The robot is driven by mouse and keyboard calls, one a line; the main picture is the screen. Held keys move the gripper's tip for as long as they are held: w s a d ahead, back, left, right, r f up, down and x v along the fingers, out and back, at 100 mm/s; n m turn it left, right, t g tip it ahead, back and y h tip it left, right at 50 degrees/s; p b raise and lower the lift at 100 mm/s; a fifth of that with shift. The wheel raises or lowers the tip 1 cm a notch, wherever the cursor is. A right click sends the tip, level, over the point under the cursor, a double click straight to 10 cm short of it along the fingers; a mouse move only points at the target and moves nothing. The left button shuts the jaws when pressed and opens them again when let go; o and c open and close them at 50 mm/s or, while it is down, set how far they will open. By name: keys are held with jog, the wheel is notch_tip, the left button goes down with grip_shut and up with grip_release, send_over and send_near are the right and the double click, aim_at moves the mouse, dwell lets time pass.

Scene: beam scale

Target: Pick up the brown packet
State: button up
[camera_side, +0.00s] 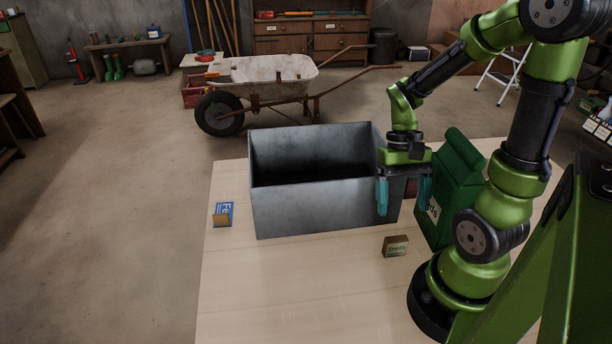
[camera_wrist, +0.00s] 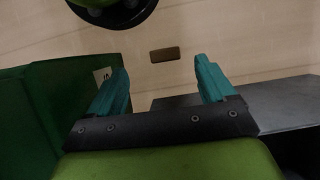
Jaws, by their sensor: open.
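The brown packet (camera_side: 396,246) is a small box with a pale label, standing on the wooden table in front of the grey metal bin and left of the green container. In the wrist view the brown packet (camera_wrist: 165,54) shows as a small brown block beyond my fingertips, between them in the picture. The fingers also show in the wrist view (camera_wrist: 163,75), wide apart. The packet is clear of the fingers.
The open grey metal bin (camera_side: 318,212) takes up the middle of the table. A green container (camera_side: 455,190) stands close to the right of the packet. A blue packet (camera_side: 224,210) with a brown piece by it is left of the bin. The front table (camera_side: 290,290) is clear.

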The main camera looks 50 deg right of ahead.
aim_at(397, 240)
jog(key=x, duration=0.3)
jog(key=shift+f, duration=0.15)
jog(key=shift+w+x, duration=0.15)
jog(key=shift+x, duration=0.75)
jog(key=shift+w+x, duration=0.15)
jog(key=shift+x, duration=0.75)
jog(key=shift+w+x, duration=0.2)
jog(key=shift+x, duration=0.65)
jog(key=shift+d+f, duration=0.1)
jog(key=shift+f, duration=0.1)
jog(key=c, duration=1.1)
jog(key=shift+o, duration=0.2)
